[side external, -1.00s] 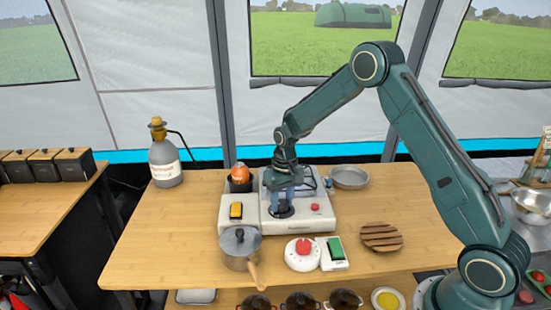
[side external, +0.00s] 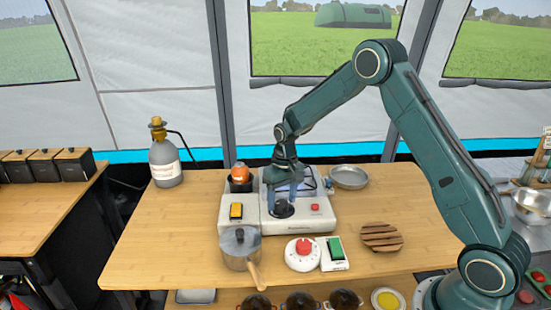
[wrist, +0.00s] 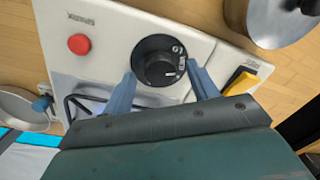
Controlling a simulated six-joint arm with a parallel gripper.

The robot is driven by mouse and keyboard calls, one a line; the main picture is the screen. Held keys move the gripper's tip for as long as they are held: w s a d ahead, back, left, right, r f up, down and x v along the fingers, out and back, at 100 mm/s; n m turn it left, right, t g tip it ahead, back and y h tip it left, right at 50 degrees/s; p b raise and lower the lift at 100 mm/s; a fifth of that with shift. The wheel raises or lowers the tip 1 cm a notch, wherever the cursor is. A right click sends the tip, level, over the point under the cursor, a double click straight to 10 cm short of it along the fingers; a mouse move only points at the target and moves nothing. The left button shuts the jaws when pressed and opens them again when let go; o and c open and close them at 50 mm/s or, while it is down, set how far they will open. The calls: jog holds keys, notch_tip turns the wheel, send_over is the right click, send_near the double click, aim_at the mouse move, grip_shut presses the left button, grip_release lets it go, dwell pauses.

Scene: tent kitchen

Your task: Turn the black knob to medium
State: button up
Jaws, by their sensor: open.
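The black knob (wrist: 158,58) is round with white markings and sits on the front panel of the white stove (wrist: 110,30). The markings are too small for me to read its setting. My gripper (wrist: 161,70) is open, with its two blue fingers on either side of the knob and gaps showing between them and it. In the side external view, my gripper (side external: 284,201) points down over the knob (side external: 281,210), partly covering it. I cannot tell whether the fingertips reach down around the knob.
The stove has a red button (side external: 315,207) and a yellow switch (side external: 236,211). A lidded pot (side external: 240,248) stands in front at the left. A red-and-white timer (side external: 303,254), a green switch box (side external: 335,253) and a wooden trivet (side external: 381,237) lie in front. A metal pan (side external: 349,176) is behind right.

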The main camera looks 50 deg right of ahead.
aim_at(284, 201)
notch_tip(284, 201, up, 13)
jog(key=shift+d, duration=0.35)
jog(key=shift+s, duration=0.1)
dwell(0.4)
jog(key=s+a+r+n+t, duration=0.1)
jog(key=s+a+r+t, duration=0.35)
jog(key=s+r, duration=0.85)
jog(key=s+a+f+n, duration=0.1)
jog(key=s+a, duration=0.1)
jog(key=s, duration=0.7)
jog(key=s+a+f, duration=0.1)
jog(key=s+a, duration=0.1)
jog(key=s, duration=0.7)
jog(key=shift+s+n+t+h, duration=0.15)
jog(key=shift+n+t+h, duration=0.15)
jog(key=shift+n+t, duration=0.15)
